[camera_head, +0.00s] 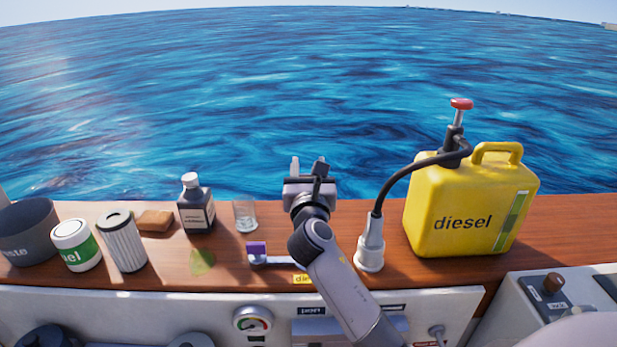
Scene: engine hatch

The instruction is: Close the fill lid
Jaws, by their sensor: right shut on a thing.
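My right gripper (308,168) is at the end of the grey arm that rises from the bottom middle. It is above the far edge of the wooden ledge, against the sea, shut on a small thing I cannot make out. A yellow label (302,279), partly covered by my arm, is on the ledge. The fill lid cannot be told apart; my arm covers part of the ledge beside the label. My left gripper is not in view.
A yellow diesel can (462,210) with a red-topped pump (461,105) stands right; its black hose runs to a grey nozzle (370,245). A glass (245,216), dark bottle (196,205), sponge (155,220), filter (122,242), white-green tub (76,245) and waste bin (28,232) stand left.

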